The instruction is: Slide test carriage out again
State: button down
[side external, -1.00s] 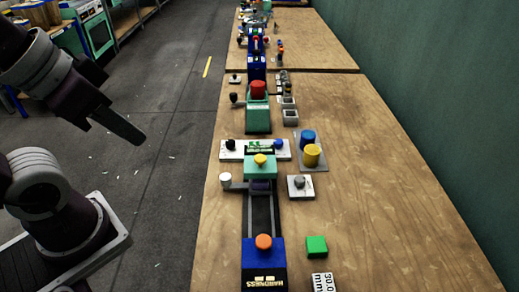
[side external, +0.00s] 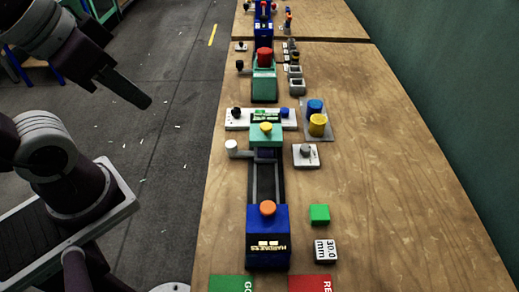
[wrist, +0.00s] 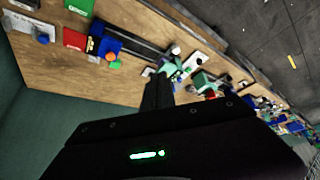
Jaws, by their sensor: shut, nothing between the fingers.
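The hardness press stands on the wooden table in the side view. It has a blue block (side external: 267,236) with an orange knob at the near end, and two dark rails (side external: 266,181) running to a green head (side external: 266,135) with a yellow knob. A small dark block (side external: 265,154), perhaps the test carriage, sits at the far end of the rails, under the head and partly hidden by it. A white knob (side external: 232,147) sticks out left of the head. My gripper (side external: 146,101) is shut and empty, left of the table and clear of the press. In the wrist view its fingers (wrist: 157,92) are together.
A green cube (side external: 319,214) and a "30.0 mm" block (side external: 325,250) lie right of the press. A green pad (side external: 231,284) and a red pad (side external: 310,284) are at the near edge. Blue and yellow cylinders (side external: 317,125) stand beyond. The table's right side is clear.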

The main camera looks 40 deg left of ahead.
aim_at(243, 155)
dwell(0.4)
